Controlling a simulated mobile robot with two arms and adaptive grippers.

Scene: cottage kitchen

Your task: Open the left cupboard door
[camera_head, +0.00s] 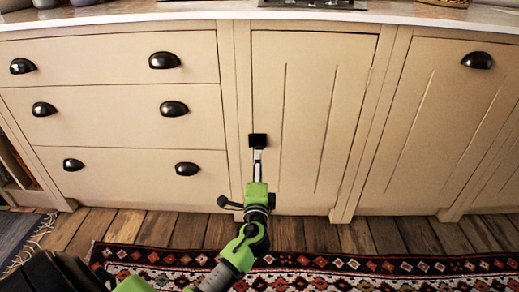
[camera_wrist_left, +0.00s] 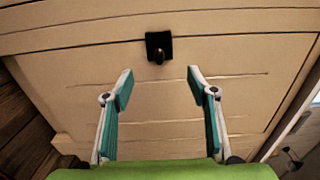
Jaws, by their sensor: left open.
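The left cupboard door (camera_head: 318,110) is a cream panel with vertical grooves, right of the drawers, and it looks shut. Its small black knob (camera_head: 258,140) sits on a square black plate near the door's left edge. My left gripper (camera_head: 259,156) points at the knob from just below it in the head view. In the left wrist view, the open teal-padded fingers (camera_wrist_left: 160,84) are apart and empty. The knob (camera_wrist_left: 159,52) lies beyond the fingertips, roughly centred between them and not touched. The door (camera_wrist_left: 155,120) fills most of that view. My right gripper is not in view.
Drawers (camera_head: 110,107) with black cup handles are on the left. Another cream cupboard front (camera_head: 440,130) with a cup handle (camera_head: 477,60) is on the right. A pale worktop (camera_head: 180,11) runs above. A patterned rug (camera_head: 390,272) lies on the wooden floor in front.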

